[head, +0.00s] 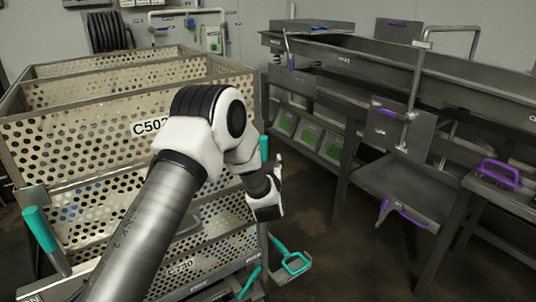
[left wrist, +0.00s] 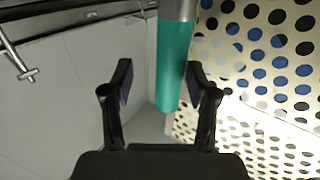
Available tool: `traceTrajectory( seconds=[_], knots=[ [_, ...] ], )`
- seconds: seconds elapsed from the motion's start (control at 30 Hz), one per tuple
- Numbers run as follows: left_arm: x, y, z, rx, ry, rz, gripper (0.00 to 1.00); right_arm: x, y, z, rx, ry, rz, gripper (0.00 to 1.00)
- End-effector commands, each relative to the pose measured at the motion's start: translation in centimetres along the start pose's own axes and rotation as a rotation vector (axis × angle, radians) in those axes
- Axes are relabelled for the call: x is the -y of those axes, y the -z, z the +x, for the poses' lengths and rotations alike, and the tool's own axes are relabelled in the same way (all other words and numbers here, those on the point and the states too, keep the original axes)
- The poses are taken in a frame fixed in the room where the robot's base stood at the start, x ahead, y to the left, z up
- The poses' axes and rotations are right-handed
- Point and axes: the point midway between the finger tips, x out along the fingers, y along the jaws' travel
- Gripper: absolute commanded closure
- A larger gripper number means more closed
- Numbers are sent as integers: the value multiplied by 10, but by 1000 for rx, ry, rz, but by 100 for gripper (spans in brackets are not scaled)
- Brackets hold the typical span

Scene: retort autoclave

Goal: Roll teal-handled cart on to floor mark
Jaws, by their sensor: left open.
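The cart (head: 85,130) with cream perforated panels and a grey frame fills the left of the head view. A teal upright handle (head: 40,228) is at its near left corner. Another teal handle (head: 264,147) is at its right corner, partly hidden by my left arm. My left gripper (head: 277,165) is beside this right handle. In the left wrist view, a teal handle (left wrist: 174,65) runs between the open fingers of my left gripper (left wrist: 158,85), closer to the right finger. The fingers are not closed on it. My right gripper and the floor mark are not seen.
A teal loop-shaped pedal (head: 295,262) sticks out low at the cart's right side. A grey metal bench (head: 385,75) with purple-handled parts stands along the right. A purple handle (head: 501,171) lies on its near end. Dark floor (head: 335,240) is open between cart and bench.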

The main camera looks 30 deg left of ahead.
Motion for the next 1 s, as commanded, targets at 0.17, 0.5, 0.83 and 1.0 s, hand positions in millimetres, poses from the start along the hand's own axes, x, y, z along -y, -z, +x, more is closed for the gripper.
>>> traceTrajectory(
  seconds=[0.17, 0.5, 0.83, 1.0],
  knots=[
    [0, 1, 20, 0, -1, -1, 41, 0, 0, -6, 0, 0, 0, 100],
    [0, 0, 21, 1, -2, 0, 80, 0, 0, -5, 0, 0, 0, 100],
    [-2, 1, 21, -2, -6, 1, 100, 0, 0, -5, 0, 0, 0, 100],
    [-4, 0, 20, -1, -9, 2, 100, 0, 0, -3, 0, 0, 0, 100]
  ],
)
